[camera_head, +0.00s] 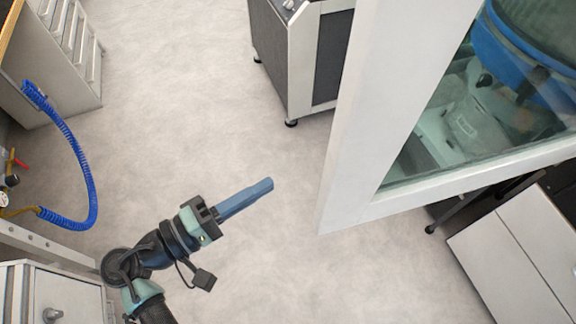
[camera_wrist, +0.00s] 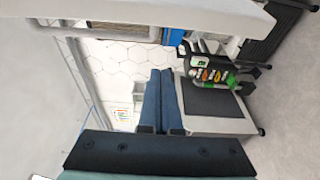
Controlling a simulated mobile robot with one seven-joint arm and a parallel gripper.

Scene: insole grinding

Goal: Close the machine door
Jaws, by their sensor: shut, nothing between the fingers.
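The machine door (camera_head: 350,130) is a white frame with a glass pane (camera_head: 470,110), large on the right of the head view. It stands swung out into the room, and a blue and grey machine shows through its glass. My gripper (camera_head: 268,184) has blue fingers pressed together and empty. In the head view it is left of the door's lower left corner, with a gap of floor between them in the picture. In the wrist view the shut blue fingers (camera_wrist: 162,75) point at the room. A pale slanting frame at that view's top may be the door; I cannot tell.
A grey and black cabinet (camera_head: 300,60) on feet stands behind the door. A blue coiled hose (camera_head: 85,160) hangs at the left, near white drawers (camera_head: 75,40). White cabinet fronts (camera_head: 515,260) are at the lower right. The floor between is clear.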

